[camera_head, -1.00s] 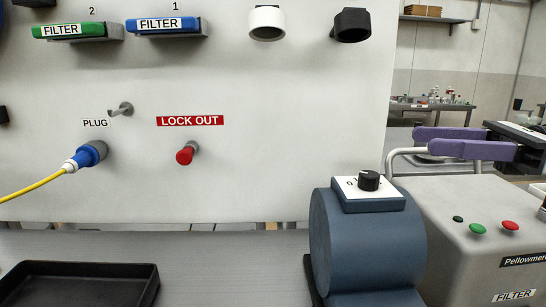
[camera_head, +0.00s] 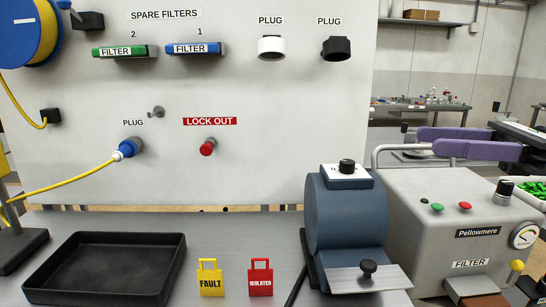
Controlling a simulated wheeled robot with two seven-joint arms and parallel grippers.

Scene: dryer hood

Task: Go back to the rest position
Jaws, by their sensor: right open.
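My right gripper (camera_head: 508,294) shows only in part, as dark pieces at the bottom right edge, in front of the grey Pellowmere unit (camera_head: 408,215). It is open, and I see nothing held in it. Most of it is cut off by the frame. My left gripper is not in view. The grey unit has a FILTER label (camera_head: 470,264), green and red buttons, a gauge (camera_head: 524,235) and a yellow knob (camera_head: 517,265).
A blue-grey drum machine (camera_head: 335,215) stands beside the unit. A black tray (camera_head: 62,298), a yellow FAULT tag (camera_head: 210,280) and a red ISOLATED tag (camera_head: 260,279) are on the bench. The panel (camera_head: 270,120) behind carries two filters, plugs and a red LOCK OUT knob (camera_head: 207,147).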

